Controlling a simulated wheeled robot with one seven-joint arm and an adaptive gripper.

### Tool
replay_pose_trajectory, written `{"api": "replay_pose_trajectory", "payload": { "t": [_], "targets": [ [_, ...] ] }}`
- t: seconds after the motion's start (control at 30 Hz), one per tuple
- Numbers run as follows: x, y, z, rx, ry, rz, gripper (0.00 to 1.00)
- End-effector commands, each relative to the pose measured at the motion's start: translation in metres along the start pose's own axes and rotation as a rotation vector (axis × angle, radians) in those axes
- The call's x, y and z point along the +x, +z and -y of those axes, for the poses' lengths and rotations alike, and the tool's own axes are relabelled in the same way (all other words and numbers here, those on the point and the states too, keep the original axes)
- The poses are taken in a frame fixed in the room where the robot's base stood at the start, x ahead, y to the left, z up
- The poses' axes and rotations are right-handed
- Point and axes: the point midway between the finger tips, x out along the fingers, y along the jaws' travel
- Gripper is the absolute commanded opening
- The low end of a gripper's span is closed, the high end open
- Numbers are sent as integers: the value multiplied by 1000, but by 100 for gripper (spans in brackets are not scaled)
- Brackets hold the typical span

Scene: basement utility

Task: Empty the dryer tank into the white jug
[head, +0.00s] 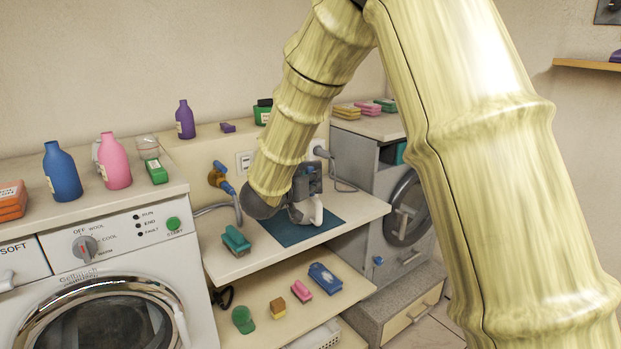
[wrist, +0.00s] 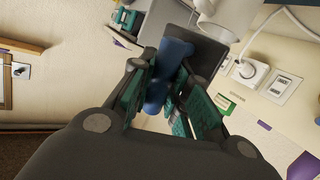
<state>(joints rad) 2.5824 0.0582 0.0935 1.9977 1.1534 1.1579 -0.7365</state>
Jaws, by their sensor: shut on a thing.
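My gripper (head: 304,188) is above the blue mat (head: 290,233) on the middle counter, partly hidden by my arm in the head view. In the wrist view its green-padded fingers are shut on a blue thing (wrist: 168,72). A dark slab (wrist: 205,52) is behind it; I cannot tell whether the two are joined or whether the blue thing belongs to the dryer tank. The white jug (head: 316,212) stands on the mat close beside my gripper. Part of it shows at the top of the wrist view (wrist: 228,14). The grey dryer (head: 378,190) stands to the right.
A brass tap (head: 217,177) with a hose is on the wall. A teal brush (head: 236,241) lies on the counter's left. A wall socket with a white plug (wrist: 250,70) and cable is near my gripper. Bottles stand above the washer (head: 100,285). Several small items lie on the lower shelf.

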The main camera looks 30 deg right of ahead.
Motion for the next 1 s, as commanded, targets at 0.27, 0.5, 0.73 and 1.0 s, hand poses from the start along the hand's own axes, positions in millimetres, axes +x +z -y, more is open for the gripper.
{"api": "replay_pose_trajectory", "payload": {
  "t": [0.27, 0.5, 0.73, 1.0],
  "targets": [
    [-1, -6, 0, -12, 0, 18, 0],
    [-1, -9, -1, -25, 1, 36, 0],
    [-2, -12, -1, -35, 1, 53, 0],
    [-2, -15, -1, -48, 1, 71, 0]
  ]
}}
